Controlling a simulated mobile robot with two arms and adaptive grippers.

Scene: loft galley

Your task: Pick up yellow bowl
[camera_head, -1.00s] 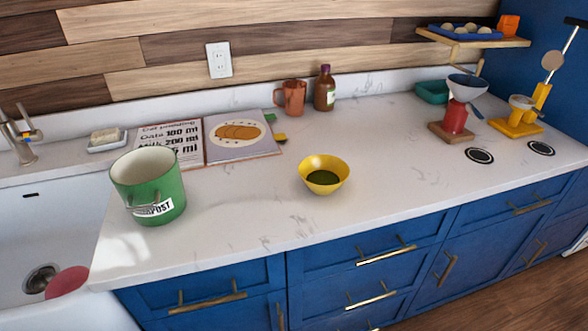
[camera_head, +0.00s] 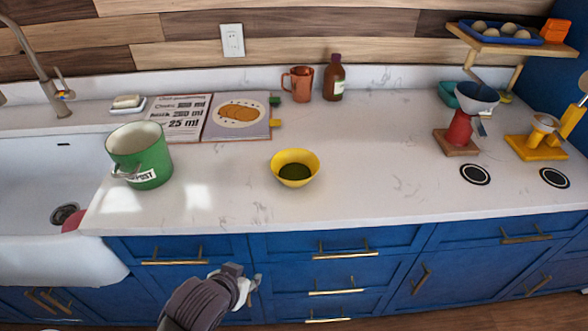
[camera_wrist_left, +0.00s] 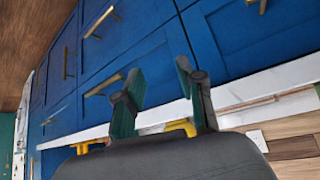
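The yellow bowl (camera_head: 284,161) stands upright on the white countertop in the head view, with something dark green inside it. My left gripper (camera_head: 254,284) is low in front of the blue drawers, below the counter edge and apart from the bowl. In the left wrist view its two fingers (camera_wrist_left: 158,95) are spread apart with nothing between them, facing the blue cabinet fronts. The bowl cannot be made out for certain in the wrist view. My right gripper is not in view.
A green compost pot (camera_head: 152,157) stands left of the bowl, beside the sink (camera_head: 40,185). An open recipe book (camera_head: 212,136), an orange mug (camera_head: 299,85) and a brown bottle (camera_head: 335,80) are behind. A red stand with a funnel (camera_head: 460,128) is right. Counter around the bowl is clear.

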